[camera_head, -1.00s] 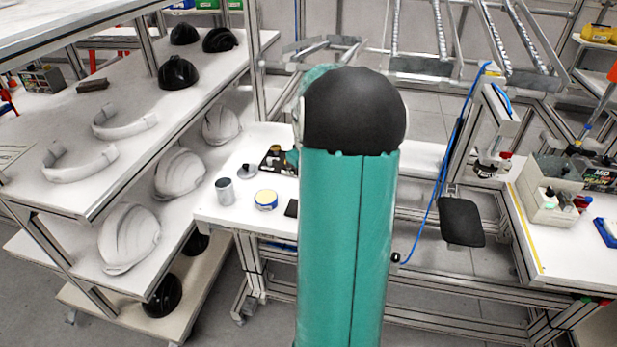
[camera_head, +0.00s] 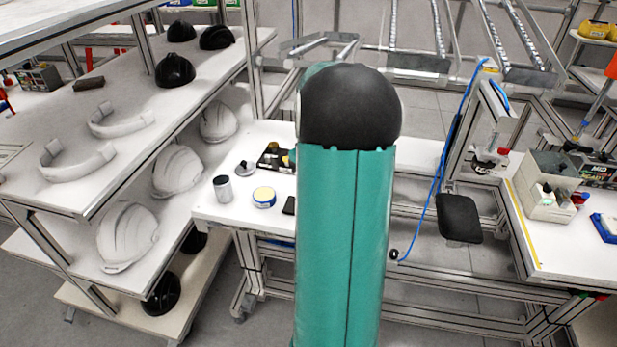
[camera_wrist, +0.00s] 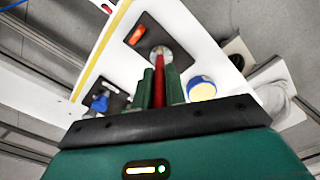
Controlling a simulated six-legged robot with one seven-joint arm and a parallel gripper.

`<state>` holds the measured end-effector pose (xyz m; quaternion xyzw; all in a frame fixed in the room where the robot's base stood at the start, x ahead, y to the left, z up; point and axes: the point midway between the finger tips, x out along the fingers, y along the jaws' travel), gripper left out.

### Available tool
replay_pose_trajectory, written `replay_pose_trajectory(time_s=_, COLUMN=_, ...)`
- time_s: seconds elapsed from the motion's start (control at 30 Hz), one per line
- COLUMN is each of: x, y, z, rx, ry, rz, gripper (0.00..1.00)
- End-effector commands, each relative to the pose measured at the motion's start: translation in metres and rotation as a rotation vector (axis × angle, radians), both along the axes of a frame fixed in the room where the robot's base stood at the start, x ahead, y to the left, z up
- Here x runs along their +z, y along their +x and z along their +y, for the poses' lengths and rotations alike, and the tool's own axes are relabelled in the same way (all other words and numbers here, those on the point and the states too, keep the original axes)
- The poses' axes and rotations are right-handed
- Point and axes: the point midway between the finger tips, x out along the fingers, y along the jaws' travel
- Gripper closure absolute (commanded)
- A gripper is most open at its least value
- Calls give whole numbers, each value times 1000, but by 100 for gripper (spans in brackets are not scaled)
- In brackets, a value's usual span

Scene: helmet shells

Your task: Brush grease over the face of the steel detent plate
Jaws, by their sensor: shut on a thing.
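In the wrist view my gripper (camera_wrist: 160,88) has its green fingers closed on a slim red handle (camera_wrist: 159,78), which I take for the brush; its far end is not clear. The handle points at a round silver disc (camera_wrist: 161,53) on a dark board (camera_wrist: 147,27). The disc may be the steel detent plate; I cannot tell whether the brush touches it. A blue-rimmed tin with a pale yellow top (camera_wrist: 202,89) stands to the right of the fingers. The tin also shows on the white bench in the head view (camera_head: 264,197). There my arm hides the gripper.
In the head view a grey can (camera_head: 223,189) and a knobbed metal disc (camera_head: 245,168) stand near the tin. A shelf rack with white helmet shells (camera_head: 128,237) is at left. A blue hose (camera_head: 436,190) hangs right of my arm. Another bench (camera_head: 530,240) is at right.

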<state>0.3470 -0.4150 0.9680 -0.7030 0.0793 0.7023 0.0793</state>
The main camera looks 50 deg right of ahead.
Motion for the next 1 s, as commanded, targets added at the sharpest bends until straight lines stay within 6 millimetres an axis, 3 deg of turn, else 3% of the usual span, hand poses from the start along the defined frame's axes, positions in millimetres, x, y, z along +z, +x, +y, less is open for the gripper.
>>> replay_pose_trajectory(time_s=1.0, x=-1, y=9, z=-16, rx=1, ry=1, rz=0, gripper=100)
